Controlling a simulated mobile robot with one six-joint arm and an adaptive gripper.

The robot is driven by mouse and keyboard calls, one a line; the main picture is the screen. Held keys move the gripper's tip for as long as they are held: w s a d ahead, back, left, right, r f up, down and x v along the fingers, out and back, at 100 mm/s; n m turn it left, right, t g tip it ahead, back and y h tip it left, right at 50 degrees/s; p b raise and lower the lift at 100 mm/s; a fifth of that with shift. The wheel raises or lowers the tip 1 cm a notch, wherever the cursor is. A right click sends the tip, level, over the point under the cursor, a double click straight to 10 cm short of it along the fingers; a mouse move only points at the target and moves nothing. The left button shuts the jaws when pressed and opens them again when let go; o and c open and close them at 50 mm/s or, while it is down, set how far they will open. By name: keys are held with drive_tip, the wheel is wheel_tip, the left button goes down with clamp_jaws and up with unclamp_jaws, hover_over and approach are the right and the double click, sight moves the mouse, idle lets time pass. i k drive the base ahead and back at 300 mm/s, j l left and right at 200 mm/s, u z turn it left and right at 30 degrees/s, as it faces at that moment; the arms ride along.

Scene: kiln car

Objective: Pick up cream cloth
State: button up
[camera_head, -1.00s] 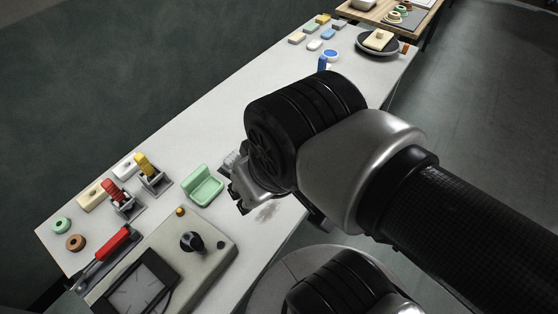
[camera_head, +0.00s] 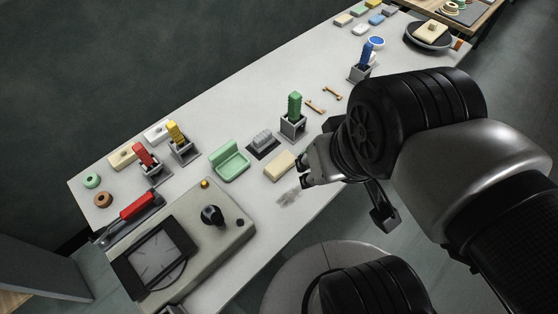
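A flat cream rectangular piece (camera_head: 280,166), which looks like the cream cloth, lies on the light grey table just left of my gripper. My gripper (camera_head: 304,171) is near the table's front edge. Its two dark fingertips are apart, with nothing visible between them. They point toward the cream piece, with a small gap in the picture. I cannot tell their height above the table. A grey smudge (camera_head: 289,197) marks the table just below the cream piece.
A green block in a grey holder (camera_head: 293,117), a grey ridged block (camera_head: 262,142) and a green tray (camera_head: 230,164) stand close by. A control box with a black knob (camera_head: 211,214) is at lower left. Bone-shaped tan pieces (camera_head: 316,107) lie behind my gripper.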

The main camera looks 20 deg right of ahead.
sight(281, 163)
drive_tip(key=i+l+u, duration=0.15)
drive_tip(key=l, duration=0.2)
drive_tip(key=i+l+u, duration=0.15)
drive_tip(key=l, duration=0.2)
drive_tip(key=i+l+u, duration=0.15)
drive_tip(key=l, duration=0.2)
